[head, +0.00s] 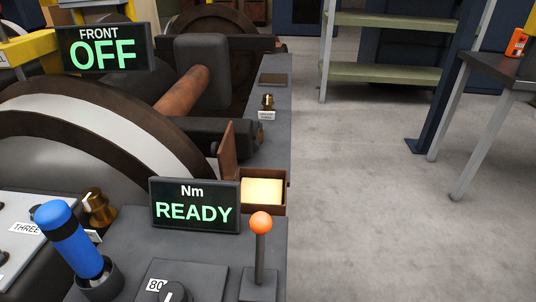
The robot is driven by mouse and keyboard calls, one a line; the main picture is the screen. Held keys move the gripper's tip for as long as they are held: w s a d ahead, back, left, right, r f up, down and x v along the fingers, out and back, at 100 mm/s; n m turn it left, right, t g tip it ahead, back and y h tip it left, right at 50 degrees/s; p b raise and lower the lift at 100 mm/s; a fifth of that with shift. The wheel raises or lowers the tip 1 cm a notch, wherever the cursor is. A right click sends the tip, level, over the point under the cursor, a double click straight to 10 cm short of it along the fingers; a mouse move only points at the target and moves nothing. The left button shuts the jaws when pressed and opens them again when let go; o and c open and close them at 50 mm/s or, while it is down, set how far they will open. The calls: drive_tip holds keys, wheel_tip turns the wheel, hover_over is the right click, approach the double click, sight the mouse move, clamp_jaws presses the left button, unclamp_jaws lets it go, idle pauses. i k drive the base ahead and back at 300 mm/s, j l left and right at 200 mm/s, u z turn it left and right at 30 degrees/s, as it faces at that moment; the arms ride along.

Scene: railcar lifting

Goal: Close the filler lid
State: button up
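What looks like the filler lid (226,153) is a thin brown panel. It stands upright, open, at the left side of a small brown box (286,190) in the head view. The open top of the box shows a pale, glowing yellow inside. A display reading "Nm READY" (194,206) stands just in front and to the left, and hides the lower front of the lid and part of the box. My gripper is not in view.
A lever with an orange ball (260,223) rises just in front of the box. A blue handle (70,240) and brass knob (97,208) stand at left. A large wheel (100,120) lies behind. Floor (360,200) at right is clear, before a table (497,67) and shelves (385,74).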

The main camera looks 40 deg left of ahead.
sight(226, 153)
drive_tip(key=k+j+z, duration=0.25)
drive_tip(key=k+z, duration=0.2)
drive_tip(key=k, duration=0.2)
drive_tip(key=k+u, duration=0.1)
drive_tip(key=u, duration=0.35)
drive_tip(key=k+u, duration=0.15)
drive_tip(key=u, duration=0.25)
drive_tip(key=k+j+u, duration=0.1)
drive_tip(key=u, duration=0.35)
